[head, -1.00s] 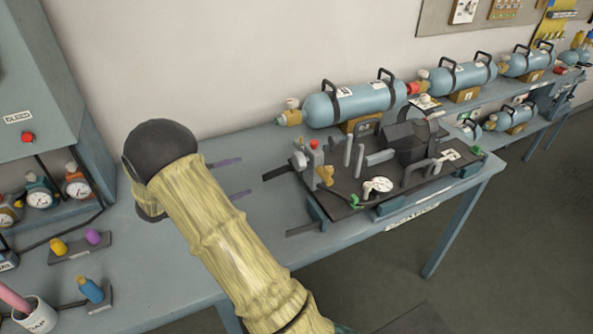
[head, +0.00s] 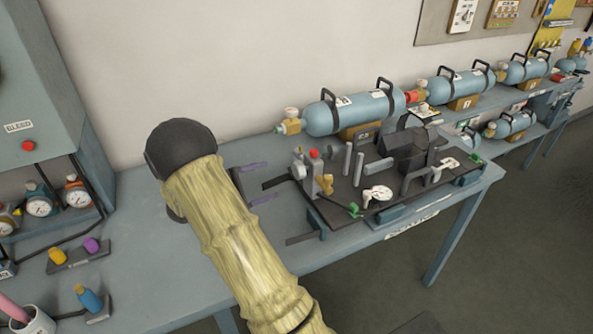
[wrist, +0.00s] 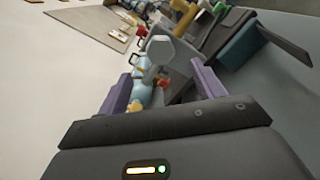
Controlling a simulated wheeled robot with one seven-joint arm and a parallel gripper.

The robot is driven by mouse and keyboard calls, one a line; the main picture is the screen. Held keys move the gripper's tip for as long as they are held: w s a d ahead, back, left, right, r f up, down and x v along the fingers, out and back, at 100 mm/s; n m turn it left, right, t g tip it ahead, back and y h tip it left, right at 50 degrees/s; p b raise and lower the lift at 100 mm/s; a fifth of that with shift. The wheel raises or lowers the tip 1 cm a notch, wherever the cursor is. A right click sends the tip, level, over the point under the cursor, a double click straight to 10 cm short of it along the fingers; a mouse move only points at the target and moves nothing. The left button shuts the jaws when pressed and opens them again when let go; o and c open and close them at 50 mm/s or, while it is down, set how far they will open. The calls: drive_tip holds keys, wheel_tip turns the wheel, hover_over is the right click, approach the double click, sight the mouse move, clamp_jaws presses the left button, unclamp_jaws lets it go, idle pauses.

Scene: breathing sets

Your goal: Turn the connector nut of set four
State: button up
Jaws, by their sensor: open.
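The breathing sets are blue cylinders with black straps and handles. The nearest cylinder (head: 360,111) lies on a stand at the back of the bench, with a brass fitting (head: 290,126) and pale knob at its left end. More sets stand farther right, such as a second cylinder (head: 462,86). Their labels are too small to read, so I cannot tell which is set four. My gripper (head: 272,181) is open and empty, its purple fingers pointing right, just left of the dark fixture board (head: 335,210). In the wrist view, a grey block-shaped part (wrist: 172,50) shows beyond my fingers.
A blue-grey cabinet (head: 40,95) with gauges stands left. A cup (head: 32,322) stands front left. The bench between is mostly clear.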

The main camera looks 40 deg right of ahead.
sight(295, 172)
drive_tip(key=x, duration=1)
drive_tip(key=c, duration=1)
